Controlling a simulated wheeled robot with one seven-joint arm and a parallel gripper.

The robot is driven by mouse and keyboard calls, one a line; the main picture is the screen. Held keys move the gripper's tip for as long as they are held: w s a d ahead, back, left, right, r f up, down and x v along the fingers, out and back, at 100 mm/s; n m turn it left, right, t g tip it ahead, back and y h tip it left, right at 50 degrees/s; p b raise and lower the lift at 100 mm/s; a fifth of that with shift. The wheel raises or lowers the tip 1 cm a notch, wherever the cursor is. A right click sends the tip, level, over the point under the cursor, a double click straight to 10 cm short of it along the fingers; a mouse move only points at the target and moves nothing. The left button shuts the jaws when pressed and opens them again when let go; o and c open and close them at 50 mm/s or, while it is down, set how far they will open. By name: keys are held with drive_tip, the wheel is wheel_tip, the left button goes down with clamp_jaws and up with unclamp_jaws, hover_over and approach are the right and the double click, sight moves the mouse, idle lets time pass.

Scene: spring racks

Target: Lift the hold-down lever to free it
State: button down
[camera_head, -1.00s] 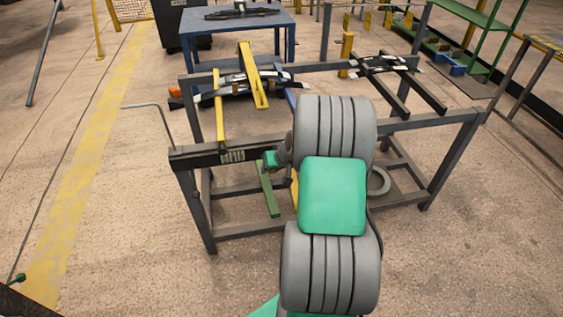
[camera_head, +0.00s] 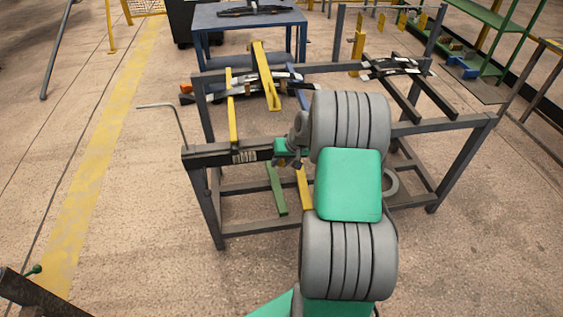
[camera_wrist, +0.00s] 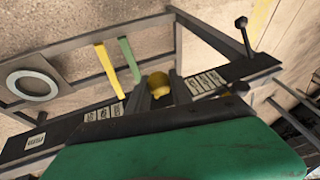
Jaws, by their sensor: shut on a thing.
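My gripper (camera_wrist: 161,92) is at the front rail of the rack, its two dark fingers closed around a rounded yellow knob (camera_wrist: 158,82). The frames do not show clearly which part this knob belongs to, as the rest of it is hidden. In the head view my gripper (camera_head: 292,160) is small, partly covered by my wrist. A long yellow lever (camera_head: 266,75) slants over the black leaf spring (camera_head: 240,86) on the rack. A thinner yellow bar (camera_head: 232,110) runs from the spring towards the front rail (camera_head: 215,157).
A green bar (camera_head: 276,190) and a yellow bar (camera_head: 303,187) hang below the front rail; they also show in the wrist view. A second spring (camera_head: 397,66) lies at the rack's right. A blue table (camera_head: 250,18) stands behind. The floor at left is mostly clear.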

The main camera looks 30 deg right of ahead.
drive_tip(key=c, duration=1.5)
unclamp_jaws()
drive_tip(key=shift+w+r, duration=0.25)
drive_tip(key=o, duration=0.3)
drive_tip(key=shift+s+f, duration=0.1)
drive_tip(key=shift+f, duration=0.05)
drive_tip(key=shift+o, duration=0.2)
drive_tip(key=v, duration=0.7)
drive_tip(key=shift+s+r, duration=0.25)
drive_tip(key=shift+r, duration=0.1)
